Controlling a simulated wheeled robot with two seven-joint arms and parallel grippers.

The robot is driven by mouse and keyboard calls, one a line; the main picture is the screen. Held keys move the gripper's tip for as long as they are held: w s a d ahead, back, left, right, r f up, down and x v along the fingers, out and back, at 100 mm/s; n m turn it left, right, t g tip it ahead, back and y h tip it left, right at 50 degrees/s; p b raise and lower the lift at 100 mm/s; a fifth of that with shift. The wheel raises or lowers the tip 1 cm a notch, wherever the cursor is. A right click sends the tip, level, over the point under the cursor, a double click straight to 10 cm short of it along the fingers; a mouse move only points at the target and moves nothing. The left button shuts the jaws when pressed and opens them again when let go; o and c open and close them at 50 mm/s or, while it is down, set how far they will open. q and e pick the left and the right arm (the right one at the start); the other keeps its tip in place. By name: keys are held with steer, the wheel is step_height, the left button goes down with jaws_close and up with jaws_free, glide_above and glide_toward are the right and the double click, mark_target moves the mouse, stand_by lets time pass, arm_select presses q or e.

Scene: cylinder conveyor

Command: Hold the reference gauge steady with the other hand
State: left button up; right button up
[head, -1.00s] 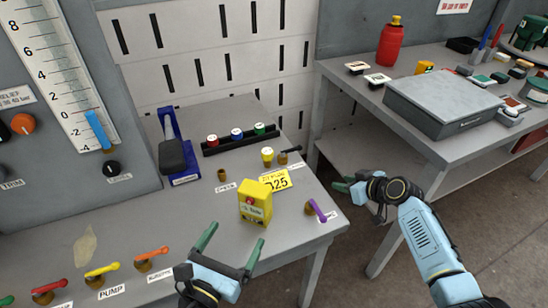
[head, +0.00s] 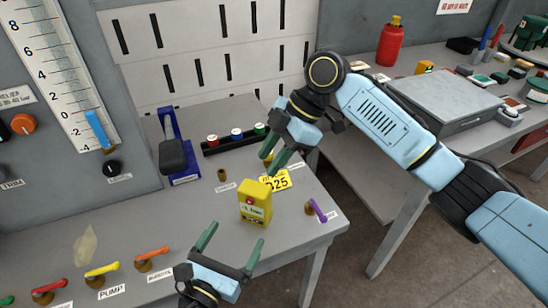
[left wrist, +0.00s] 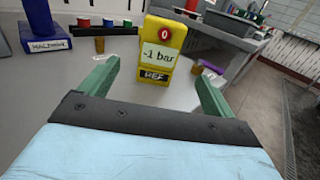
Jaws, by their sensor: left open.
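The reference gauge, a yellow box (head: 255,203) marked "-1 bar" and "REF", stands upright on the grey bench. It also shows in the left wrist view (left wrist: 163,52). My left gripper (head: 230,238) is open just in front of it, with its green fingers apart and nothing between them. In the left wrist view the gauge stands beyond the fingertips (left wrist: 155,75), clear of them. My right gripper (head: 271,162) points down behind the gauge, over the place of a small yellow-topped knob, which it mostly hides. Whether its fingers touch the knob is unclear.
A yellow number plate (head: 276,180) lies behind the gauge. A purple-handled valve (head: 318,210) is at its right, near the bench edge. A blue stand (head: 173,150) and a black rack with coloured caps (head: 236,138) are at the back. Coloured levers line the front left.

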mark_target(259, 195)
arm_select(q)
steer(key=shift+w+d, duration=0.1)
steer(key=shift+w, duration=0.05)
steer(key=shift+w+d, duration=0.1)
steer(key=shift+w, duration=0.2)
steer(key=x, duration=1.2)
steer(key=shift+w+d, duration=0.1)
steer(key=shift+w, duration=0.1)
arm_select(e)
steer(key=shift+s+d+f+h, duration=0.15)
steer(key=shift+s+h, duration=0.15)
steer(key=shift+s, duration=0.05)
